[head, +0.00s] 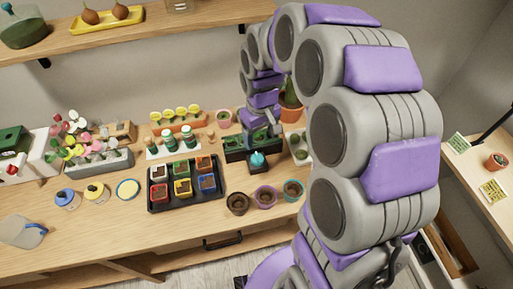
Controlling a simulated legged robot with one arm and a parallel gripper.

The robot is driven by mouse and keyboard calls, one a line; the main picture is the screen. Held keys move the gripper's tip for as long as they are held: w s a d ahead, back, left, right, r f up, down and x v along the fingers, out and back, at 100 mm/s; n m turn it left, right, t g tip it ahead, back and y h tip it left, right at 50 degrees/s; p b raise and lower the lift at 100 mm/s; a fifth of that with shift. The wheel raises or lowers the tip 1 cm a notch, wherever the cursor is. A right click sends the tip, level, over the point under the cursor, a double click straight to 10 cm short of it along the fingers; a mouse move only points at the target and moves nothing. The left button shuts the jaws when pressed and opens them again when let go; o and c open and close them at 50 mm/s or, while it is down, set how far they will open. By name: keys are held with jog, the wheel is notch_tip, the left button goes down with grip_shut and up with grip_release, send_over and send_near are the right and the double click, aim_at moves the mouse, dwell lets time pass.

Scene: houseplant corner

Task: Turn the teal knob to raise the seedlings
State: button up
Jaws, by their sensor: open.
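The teal knob (258,160) sits at the front of a dark planter box (236,155) on the wooden bench. Green seedlings (236,142) show in the box, partly hidden by my arm. My gripper (262,133) hangs at the end of my purple and grey arm, over the box and just behind and above the knob in the picture. It is small here, with its jaws open, and appears apart from the knob. The gap between its fingertips is hard to make out.
A black tray (152,206) of coloured pots stands left of the box. Several small round pots, including a purple-rimmed one (266,196), stand in front. A terracotta pot (291,114) is close behind on the right.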

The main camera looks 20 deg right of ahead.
jog(key=p, duration=0.2)
send_over(257, 156)
jog(key=f, duration=0.2)
jog(key=shift+n, duration=0.3)
notch_tip(257, 156, down, 17)
jog(key=shift+f+b, duration=0.1)
jog(key=shift+b, duration=1.05)
jog(key=c, duration=1)
jog(key=shift+c, duration=0.2)
